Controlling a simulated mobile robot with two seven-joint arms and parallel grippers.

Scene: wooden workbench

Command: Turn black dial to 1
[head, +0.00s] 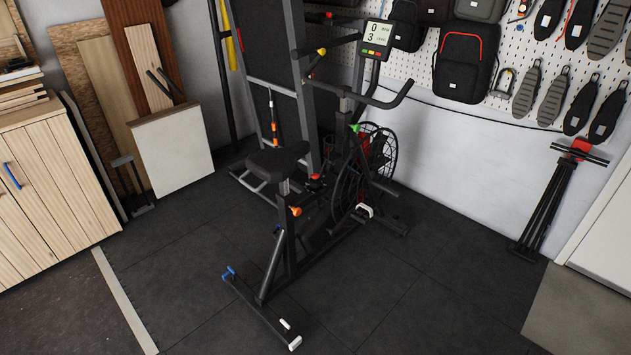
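An exercise bike (287,235) stands in the middle of the head view. Its console (378,36) at the top has a lit display with a 0 above a 3 and small text too small to read surely. Coloured buttons sit below the display. I cannot make out a black dial on the bike; it may be too small, or hidden against the dark frame. Neither of my grippers is in view.
Dark floor mats (425,290) are clear in front and to the right. A wooden cabinet (50,185) stands left and leaning boards (172,150) behind it. A folded black stand (555,200) leans at the right wall. Bags (465,60) hang on the pegboard.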

